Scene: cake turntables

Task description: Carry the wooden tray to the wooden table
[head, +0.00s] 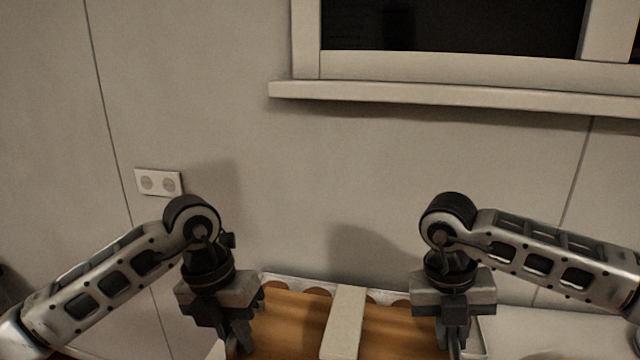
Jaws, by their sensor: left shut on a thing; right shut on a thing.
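The wooden tray (286,328) shows as a brown wooden surface at the bottom of the head view, cut off by the lower edge. A pale bar (344,318) runs across its middle from back to front. My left gripper (240,346) points down at the tray's left side and is shut on it. My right gripper (453,346) points down at its right side and is shut on it. The fingertips are partly hidden at the lower frame edge. I cannot make out a separate wooden table.
A white flat-topped object (550,322) lies right of my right gripper. A pale strip with round brown shapes (318,291) runs behind the tray. The plain wall (330,180) stands close behind, with a socket (158,182) at left and a window sill (430,97) above.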

